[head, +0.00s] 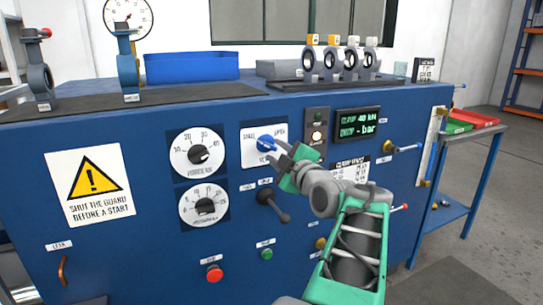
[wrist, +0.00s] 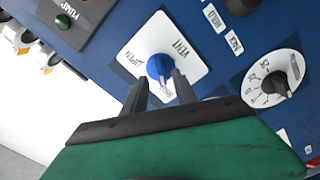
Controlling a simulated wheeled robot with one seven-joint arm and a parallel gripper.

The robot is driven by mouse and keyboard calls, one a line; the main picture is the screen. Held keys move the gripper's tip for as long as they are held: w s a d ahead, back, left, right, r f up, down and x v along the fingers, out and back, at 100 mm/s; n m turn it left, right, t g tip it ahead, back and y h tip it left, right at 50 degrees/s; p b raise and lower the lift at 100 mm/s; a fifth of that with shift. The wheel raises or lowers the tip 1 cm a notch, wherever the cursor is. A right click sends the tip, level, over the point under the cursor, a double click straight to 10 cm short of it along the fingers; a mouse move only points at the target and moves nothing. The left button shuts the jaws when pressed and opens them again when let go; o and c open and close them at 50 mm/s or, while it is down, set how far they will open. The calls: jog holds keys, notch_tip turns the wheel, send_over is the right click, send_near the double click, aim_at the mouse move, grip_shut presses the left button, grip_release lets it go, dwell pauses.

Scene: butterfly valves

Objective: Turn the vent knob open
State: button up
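The vent knob (head: 265,143) is a round blue knob on a white plate (head: 251,157) on the blue panel. The plate is marked SHUT on one side and OPEN on the other. In the wrist view the knob (wrist: 158,66) has a pale mark on the side towards SHUT. My gripper (head: 280,158) is at the plate's right side in the head view and partly hides it. In the wrist view my gripper (wrist: 160,77) has its fingers apart, with the tips at either side of the knob's near edge. I cannot tell whether they touch it.
Two white dials (head: 198,154) (head: 203,205) are left of the plate. A black lever (head: 272,205) is below it. A red button (head: 214,274) and a green button (head: 267,254) are lower down.

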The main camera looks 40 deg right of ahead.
aim_at(270, 148)
jog(key=x, duration=0.4)
grip_shut()
dwell(0.5)
